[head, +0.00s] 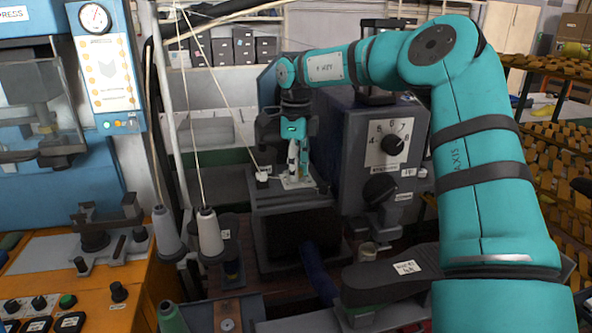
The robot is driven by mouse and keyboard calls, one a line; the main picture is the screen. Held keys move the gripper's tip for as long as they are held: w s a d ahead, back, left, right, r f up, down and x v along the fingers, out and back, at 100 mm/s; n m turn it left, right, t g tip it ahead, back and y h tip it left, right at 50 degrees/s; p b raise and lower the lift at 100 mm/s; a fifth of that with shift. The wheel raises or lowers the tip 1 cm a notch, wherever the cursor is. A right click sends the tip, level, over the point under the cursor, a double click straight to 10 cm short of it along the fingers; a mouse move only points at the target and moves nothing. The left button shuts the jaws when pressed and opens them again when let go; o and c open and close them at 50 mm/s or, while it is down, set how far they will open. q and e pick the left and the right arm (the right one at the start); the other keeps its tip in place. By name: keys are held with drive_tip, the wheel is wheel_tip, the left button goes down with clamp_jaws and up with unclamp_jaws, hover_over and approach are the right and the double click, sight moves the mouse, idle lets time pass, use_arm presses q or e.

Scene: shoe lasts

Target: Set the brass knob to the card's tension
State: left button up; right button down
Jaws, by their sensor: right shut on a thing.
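My right gripper (297,172) points down at a pale plate (298,184) on top of the dark machine in the middle. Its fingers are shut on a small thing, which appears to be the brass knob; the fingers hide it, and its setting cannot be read. A dial face (391,134) with numbers including 4, 6 and 7 is on the grey box to the right, with a black pointer knob. A small white card (407,267) lies on a dark part in front; its writing is too small to read surely. My left gripper is not in view.
A larger black knob (380,188) sits below the dial. Thread cones (209,234) stand left of the machine, with threads running up. An orange bench (95,290) with buttons is at the left. Racks of shoe lasts (560,165) fill the right side.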

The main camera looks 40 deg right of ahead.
drive_tip(key=m, duration=0.5)
drive_tip(key=shift+m+b, duration=0.3)
drive_tip(key=shift+b, duration=0.05)
drive_tip(key=m, duration=0.4)
drive_tip(key=shift+d, duration=0.1)
drive_tip(key=m, duration=0.9)
drive_tip(key=shift+m, duration=0.4)
drive_tip(key=shift+s, duration=0.1)
drive_tip(key=c, duration=1.1)
unclamp_jaws()
drive_tip(key=shift+r, duration=0.15)
wheel_tip(320, 180, up, 12)
drive_tip(key=shift+f, duration=0.15)
